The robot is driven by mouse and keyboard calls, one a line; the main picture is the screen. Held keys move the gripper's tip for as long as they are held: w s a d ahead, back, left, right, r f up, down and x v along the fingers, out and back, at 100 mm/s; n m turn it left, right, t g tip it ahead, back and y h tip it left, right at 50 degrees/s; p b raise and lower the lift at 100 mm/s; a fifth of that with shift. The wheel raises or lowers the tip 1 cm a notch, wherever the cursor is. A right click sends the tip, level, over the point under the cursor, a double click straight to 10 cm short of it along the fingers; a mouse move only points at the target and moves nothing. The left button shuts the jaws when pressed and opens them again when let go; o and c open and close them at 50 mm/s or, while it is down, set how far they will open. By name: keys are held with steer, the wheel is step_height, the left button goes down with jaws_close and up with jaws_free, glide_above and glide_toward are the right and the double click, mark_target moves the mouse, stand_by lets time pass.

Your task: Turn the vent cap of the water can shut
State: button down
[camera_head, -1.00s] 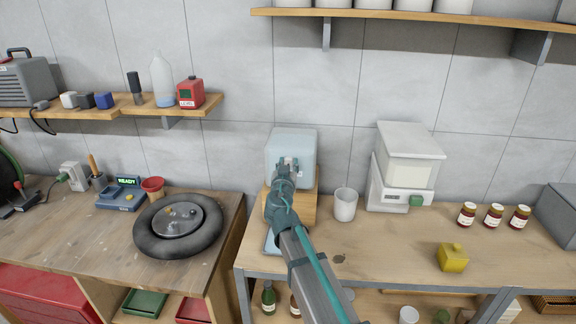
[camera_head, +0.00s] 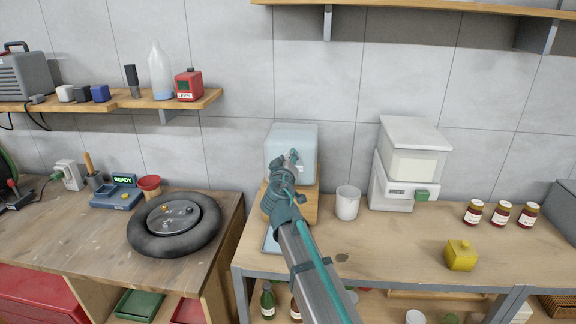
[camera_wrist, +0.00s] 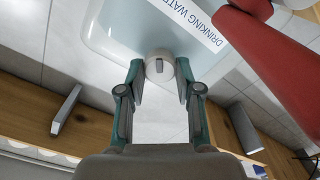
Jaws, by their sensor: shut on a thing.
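The water can (camera_head: 305,140) is a pale, translucent block standing on a wooden stand (camera_head: 310,207) against the wall. In the wrist view its pale wall (camera_wrist: 110,30) fills the top, with a "DRINKING WATER" label (camera_wrist: 200,22). A round whitish cap with a grey bar (camera_wrist: 159,68) sits on the can between my fingertips. My gripper (camera_wrist: 160,72) is shut on this cap, one finger at each side. In the head view my gripper (camera_head: 291,160) covers the front of the can and hides the cap.
A white cup (camera_head: 347,204) and a white dispenser (camera_head: 408,165) stand right of the can. A yellow block (camera_head: 461,255) and several jars (camera_head: 501,214) are farther right. A black ring (camera_head: 145,238) lies on the left bench. A shelf (camera_head: 130,102) hangs upper left.

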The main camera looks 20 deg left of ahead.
steer(key=n+b, duration=0.1)
steer(key=n, duration=0.5)
steer(key=shift+a, duration=0.1)
steer(key=n, duration=0.4)
steer(key=n+p, duration=0.1)
steer(key=n, duration=0.2)
steer(key=shift+n+p, duration=0.3)
steer(key=shift+n, duration=0.1)
steer(key=n+p, duration=0.1)
steer(key=n, duration=0.2)
steer(key=shift+n+p, duration=0.3)
steer(key=shift+p, duration=0.1)
steer(key=n+p, duration=0.2)
steer(key=n, duration=0.1)
steer(key=shift+f+n, duration=0.1)
steer(key=shift+n, duration=0.2)
steer(key=n+p, duration=0.3)
steer(key=n, duration=0.1)
steer(key=shift+d+f+n+p, duration=0.1)
steer(key=shift+n+p, duration=0.45)
steer(key=shift+n, duration=0.25)
steer(key=shift+d+f+n+p, duration=0.1)
steer(key=shift+n+p, duration=0.45)
steer(key=shift+n, duration=0.25)
